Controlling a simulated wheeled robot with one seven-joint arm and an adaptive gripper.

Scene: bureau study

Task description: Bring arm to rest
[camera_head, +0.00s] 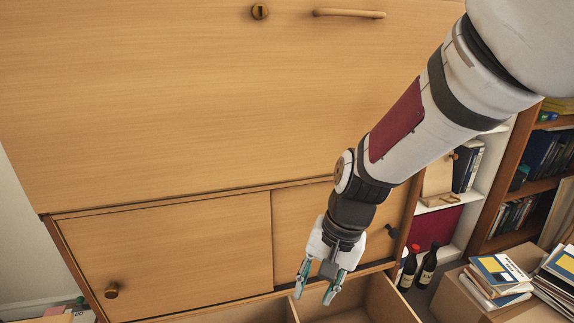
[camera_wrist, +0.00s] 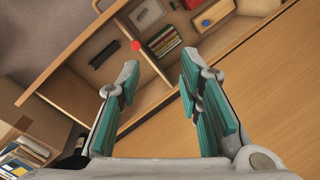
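My arm (camera_head: 405,120) reaches down from the upper right, in front of a wooden bureau (camera_head: 150,100). My gripper (camera_head: 313,297) points downward at its end. In the wrist view my gripper (camera_wrist: 158,80) has its two teal-padded fingers well apart, with nothing between them. It hangs over or just in front of an open drawer (camera_head: 370,303) at the bureau's foot. I cannot tell the exact gap, and I see no contact.
The wrist view shows a black object (camera_wrist: 103,53), a red round thing (camera_wrist: 136,45), books (camera_wrist: 163,41) and a yellow box (camera_wrist: 214,13) in the drawer's compartments. Bottles (camera_head: 427,268), book stacks (camera_head: 497,278) and a bookcase (camera_head: 520,190) stand at the right.

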